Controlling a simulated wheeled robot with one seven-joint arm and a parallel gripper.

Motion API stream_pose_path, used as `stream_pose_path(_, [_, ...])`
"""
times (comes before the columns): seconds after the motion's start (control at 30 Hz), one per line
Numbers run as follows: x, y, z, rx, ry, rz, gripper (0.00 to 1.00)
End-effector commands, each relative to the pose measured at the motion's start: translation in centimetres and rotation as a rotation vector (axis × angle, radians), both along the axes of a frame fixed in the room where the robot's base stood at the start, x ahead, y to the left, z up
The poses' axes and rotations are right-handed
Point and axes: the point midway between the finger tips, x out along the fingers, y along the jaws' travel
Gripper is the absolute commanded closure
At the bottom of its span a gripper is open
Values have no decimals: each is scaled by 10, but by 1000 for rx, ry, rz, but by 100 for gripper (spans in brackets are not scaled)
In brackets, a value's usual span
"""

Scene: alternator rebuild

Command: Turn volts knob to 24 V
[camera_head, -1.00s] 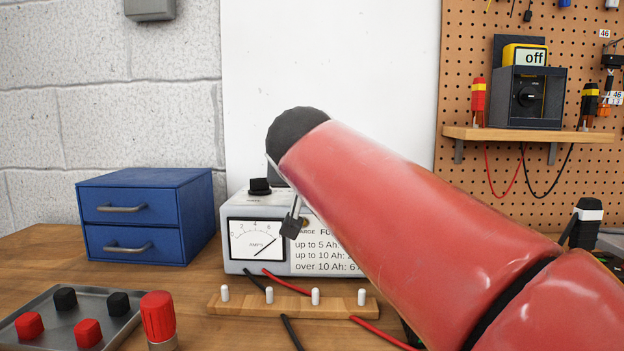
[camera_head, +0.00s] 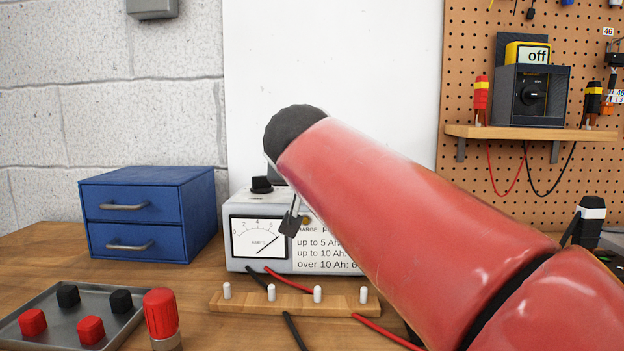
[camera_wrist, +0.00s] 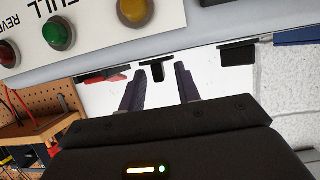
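The charger (camera_head: 240,205) is a pale box with an amps meter (camera_head: 258,238) on its front. A black knob (camera_head: 262,185) stands on its top at the left; its label and setting are too small to read. My red arm hides the charger's right part. My gripper is mostly hidden behind the arm in the head view. In the wrist view my gripper (camera_wrist: 158,76) is open, its two dark fingers apart. A small black part (camera_wrist: 158,71) shows in line with the gap, not visibly gripped. A larger black part (camera_wrist: 237,53) is to its right.
Red, green (camera_wrist: 59,33) and amber (camera_wrist: 135,12) lamps are close in the wrist view. A blue drawer cabinet (camera_head: 150,215) stands left of the charger. A wooden strip with white pegs (camera_head: 290,303) and cables are in front. A tray (camera_head: 45,340) holds red and black caps.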

Motion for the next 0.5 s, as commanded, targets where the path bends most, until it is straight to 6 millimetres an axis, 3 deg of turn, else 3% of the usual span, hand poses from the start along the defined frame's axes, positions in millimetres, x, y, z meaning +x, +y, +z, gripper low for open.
stream_pose_path(0.5, [-66, 4, 27, 0, -2, 1, 67])
